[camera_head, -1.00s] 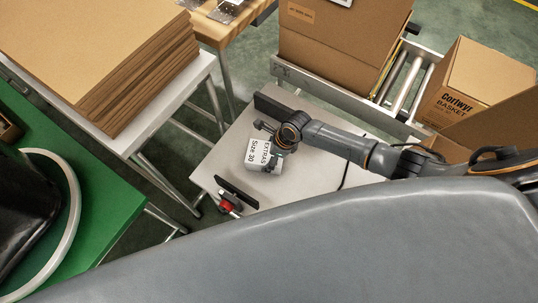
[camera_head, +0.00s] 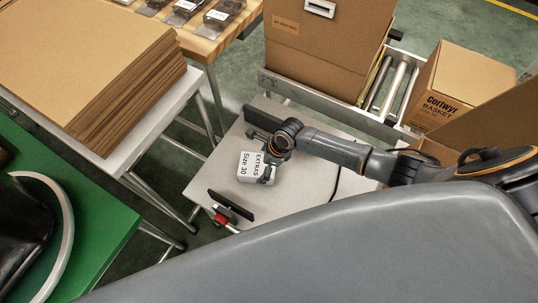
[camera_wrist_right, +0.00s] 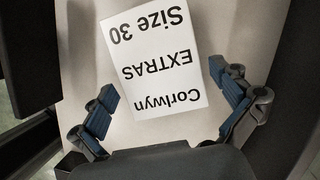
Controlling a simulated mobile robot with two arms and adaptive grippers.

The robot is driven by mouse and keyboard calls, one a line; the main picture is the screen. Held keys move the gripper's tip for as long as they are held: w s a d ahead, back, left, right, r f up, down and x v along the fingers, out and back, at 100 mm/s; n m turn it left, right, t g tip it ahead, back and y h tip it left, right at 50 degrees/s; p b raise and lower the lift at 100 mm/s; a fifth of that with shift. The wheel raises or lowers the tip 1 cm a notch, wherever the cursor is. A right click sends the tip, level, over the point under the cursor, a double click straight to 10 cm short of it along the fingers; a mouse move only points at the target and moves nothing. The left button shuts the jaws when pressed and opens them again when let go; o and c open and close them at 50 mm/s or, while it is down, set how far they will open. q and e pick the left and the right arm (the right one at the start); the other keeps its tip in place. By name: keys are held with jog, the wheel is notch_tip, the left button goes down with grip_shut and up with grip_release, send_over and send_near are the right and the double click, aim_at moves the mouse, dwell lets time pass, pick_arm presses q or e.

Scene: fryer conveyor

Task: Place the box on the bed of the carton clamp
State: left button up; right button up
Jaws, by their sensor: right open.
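The box (camera_head: 249,170) is small and white, with "EXTRAS Size 30" on its upper face. My right gripper (camera_head: 268,168) is at the box's right side. My left gripper is not in view.
A red clamp handle (camera_head: 220,219) sits at the bed's front edge. Stacked flat cardboard (camera_head: 85,75) lies on a table at left. A large carton (camera_head: 318,50) and a roller conveyor (camera_head: 392,90) are behind. A "Corlwyn BASKET" carton (camera_head: 455,88) stands at right.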

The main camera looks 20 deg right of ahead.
jog(key=p+v, duration=0.1)
jog(key=v, duration=0.9)
jog(key=shift+p, duration=0.4)
